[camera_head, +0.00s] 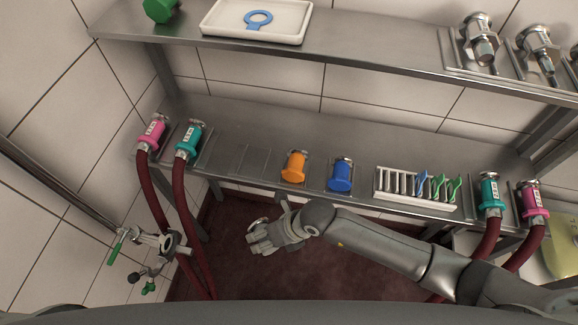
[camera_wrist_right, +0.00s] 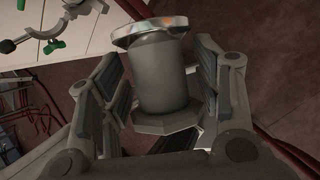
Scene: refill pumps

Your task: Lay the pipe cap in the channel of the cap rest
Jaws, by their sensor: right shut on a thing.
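My right gripper (camera_head: 271,236) is below and in front of the lower steel shelf, over the dark red floor. In the right wrist view my right gripper (camera_wrist_right: 163,85) is shut on the pipe cap (camera_wrist_right: 158,72), a dark grey cylinder with a shiny metal rim at its far end. Only a bit of the cap's rim (camera_head: 257,223) shows in the head view; the hand hides the rest. An empty flat plate (camera_head: 252,160) lies on the lower shelf, left of the orange cap; I cannot tell whether it is the cap rest. My left gripper is not in view.
On the lower shelf (camera_head: 225,140) stand an orange cap (camera_head: 294,167), a blue cap (camera_head: 341,175) and a slotted white rack (camera_head: 417,188) with blue and green clips. Dark red hoses (camera_head: 155,195) hang at both ends. The upper shelf (camera_head: 370,62) overhangs the back.

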